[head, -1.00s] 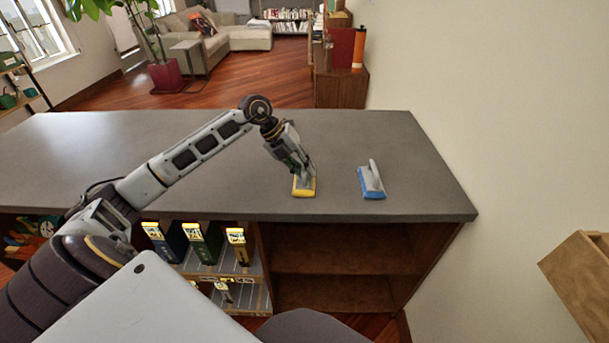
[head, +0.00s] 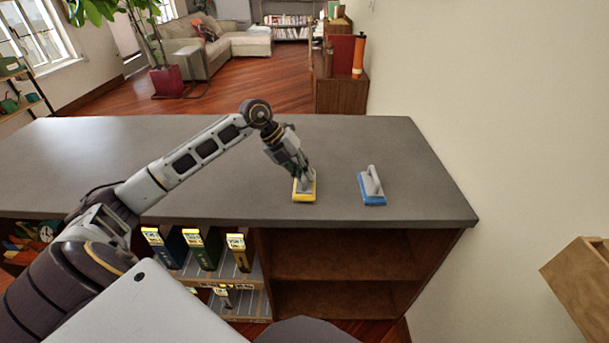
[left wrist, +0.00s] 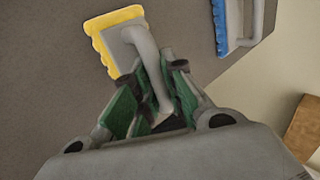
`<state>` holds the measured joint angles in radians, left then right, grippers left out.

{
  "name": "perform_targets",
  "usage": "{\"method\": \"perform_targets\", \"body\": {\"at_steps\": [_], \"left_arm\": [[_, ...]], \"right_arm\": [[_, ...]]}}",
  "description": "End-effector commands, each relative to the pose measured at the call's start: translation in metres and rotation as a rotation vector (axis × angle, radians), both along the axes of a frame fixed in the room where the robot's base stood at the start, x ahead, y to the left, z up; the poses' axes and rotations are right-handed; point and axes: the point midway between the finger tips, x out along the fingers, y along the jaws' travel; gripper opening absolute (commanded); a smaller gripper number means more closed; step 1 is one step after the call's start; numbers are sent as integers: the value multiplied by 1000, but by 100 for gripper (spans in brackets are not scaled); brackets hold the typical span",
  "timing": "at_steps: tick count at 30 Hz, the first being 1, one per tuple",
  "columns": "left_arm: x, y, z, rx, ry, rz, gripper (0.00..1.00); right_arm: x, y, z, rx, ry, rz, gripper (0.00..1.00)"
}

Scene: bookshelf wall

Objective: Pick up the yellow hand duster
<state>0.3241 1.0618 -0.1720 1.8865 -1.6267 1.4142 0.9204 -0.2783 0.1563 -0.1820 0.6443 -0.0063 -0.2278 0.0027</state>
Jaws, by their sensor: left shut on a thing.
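The yellow hand duster (head: 304,196) has a yellow base and a grey top with a curved grey handle. It is at the counter top's front part in the head view, and it also shows in the left wrist view (left wrist: 103,36). My left gripper (head: 305,178) comes down on it from above. In the left wrist view its green-padded fingers (left wrist: 160,95) are closed around the grey handle. I cannot tell whether the duster's base touches the counter. My right gripper is not in view.
A similar blue duster (head: 373,187) stands on the counter to the right, apart from the gripper. The grey counter top (head: 420,170) is otherwise clear. A pale wall (head: 520,120) rises to the right, with a wooden box (head: 580,285) at the right edge.

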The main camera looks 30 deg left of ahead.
Motion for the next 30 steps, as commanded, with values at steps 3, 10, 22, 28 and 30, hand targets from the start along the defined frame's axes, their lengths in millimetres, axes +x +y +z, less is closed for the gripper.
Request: {"method": "perform_targets", "body": {"at_steps": [3,10,22,28,30], "left_arm": [[0,0,8,1,-1,0,0],[1,0,33,0,-4,0,0],[0,0,79,0,-3,-1,0],[0,0,92,0,-2,0,0],[0,0,94,-1,-1,-1,0]], "right_arm": [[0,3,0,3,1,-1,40],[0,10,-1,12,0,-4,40],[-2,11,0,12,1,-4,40],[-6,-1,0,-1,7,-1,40],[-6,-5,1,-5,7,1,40]]}}
